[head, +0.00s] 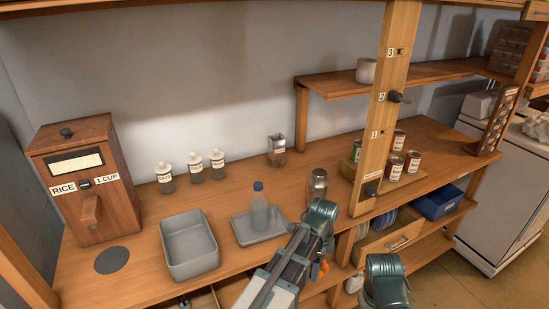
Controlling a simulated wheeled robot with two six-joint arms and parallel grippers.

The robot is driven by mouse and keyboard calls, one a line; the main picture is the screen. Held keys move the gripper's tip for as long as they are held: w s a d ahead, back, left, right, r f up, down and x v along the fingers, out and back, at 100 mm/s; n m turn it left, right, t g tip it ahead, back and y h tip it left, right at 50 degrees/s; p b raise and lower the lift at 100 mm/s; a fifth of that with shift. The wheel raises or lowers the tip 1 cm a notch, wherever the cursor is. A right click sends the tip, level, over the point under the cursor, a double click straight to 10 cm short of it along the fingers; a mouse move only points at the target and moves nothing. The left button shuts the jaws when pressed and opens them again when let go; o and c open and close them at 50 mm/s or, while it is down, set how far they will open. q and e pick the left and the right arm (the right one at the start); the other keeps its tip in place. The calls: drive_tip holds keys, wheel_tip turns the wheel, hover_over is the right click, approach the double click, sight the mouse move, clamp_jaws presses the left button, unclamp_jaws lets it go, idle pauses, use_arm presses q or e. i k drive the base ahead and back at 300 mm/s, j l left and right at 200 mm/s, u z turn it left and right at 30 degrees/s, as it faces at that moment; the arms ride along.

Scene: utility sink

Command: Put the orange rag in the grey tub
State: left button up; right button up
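The grey tub (189,263) stands on the wooden counter, left of the middle. It is open at the top and looks empty. A small orange patch (321,270), perhaps the orange rag, shows low beside my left arm, near the counter's front edge. Most of it is hidden, and I cannot tell whether it is held or lying on something. My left arm reaches up from the bottom middle, and its teal joint lies over the counter edge. My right arm's teal joint is at the bottom, right of it. The fingers of both grippers are out of sight.
A grey tray (244,236) with a blue-capped bottle (259,208) stands right of the tub. A glass jar (318,186) is near the wooden post (382,120). A rice dispenser (92,190) stands left. Several white-capped bottles stand at the back. Counter behind the tub is clear.

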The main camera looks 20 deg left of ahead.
sight(191, 250)
drive_tip(key=k+j+u, duration=0.35)
drive_tip(key=j, duration=0.3)
drive_tip(key=k+j+u, duration=0.15)
drive_tip(key=j, duration=0.25)
drive_tip(key=i, duration=0.5)
